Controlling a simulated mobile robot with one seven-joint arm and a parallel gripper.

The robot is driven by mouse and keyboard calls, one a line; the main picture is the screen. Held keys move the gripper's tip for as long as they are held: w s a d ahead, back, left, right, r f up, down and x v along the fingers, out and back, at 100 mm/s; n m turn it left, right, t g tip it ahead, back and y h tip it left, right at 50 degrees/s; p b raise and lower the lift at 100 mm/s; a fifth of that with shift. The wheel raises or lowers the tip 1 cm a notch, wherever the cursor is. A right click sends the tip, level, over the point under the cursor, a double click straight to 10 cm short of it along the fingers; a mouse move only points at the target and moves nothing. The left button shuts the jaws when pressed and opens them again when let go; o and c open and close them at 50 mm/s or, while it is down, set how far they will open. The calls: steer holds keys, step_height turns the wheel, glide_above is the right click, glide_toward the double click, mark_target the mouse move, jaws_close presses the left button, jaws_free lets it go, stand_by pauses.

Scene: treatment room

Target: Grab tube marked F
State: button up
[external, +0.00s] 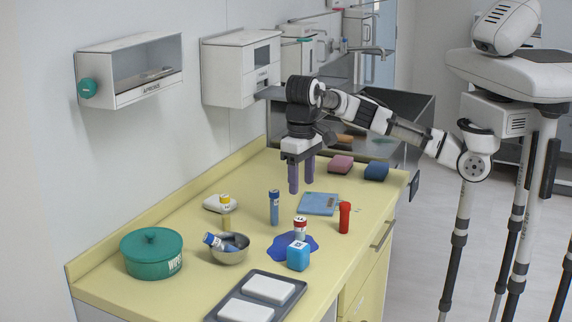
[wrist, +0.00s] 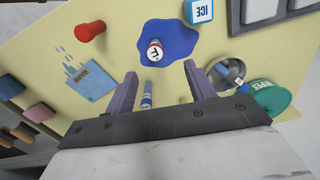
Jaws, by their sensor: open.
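In the wrist view the tube (wrist: 154,50) shows from above, with the F readable, just beyond the fingertips. My gripper (external: 301,183) is open and empty, pointing down above the counter, behind and above the tube and apart from it. It also shows in the wrist view (wrist: 159,71), with the tube ahead of the gap between its fingers.
Another tube (external: 213,241) leans in a metal bowl (external: 231,255). A red bottle-like object (external: 344,218) stands right. A green wipes tub (external: 151,259) and grey tray (external: 277,283) are in front.

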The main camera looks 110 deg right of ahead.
mark_target(300, 219)
steer(key=f, duration=0.5)
steer(key=d+f+p, duration=0.1)
steer(key=f, duration=0.2)
steer(key=shift+f, duration=0.1)
steer(key=shift+s+d+f+p, duration=0.15)
steer(key=shift+f+p, duration=0.75)
steer(key=shift+f, duration=1.8)
steer(key=shift+c, duration=0.4)
steer(key=c, duration=1)
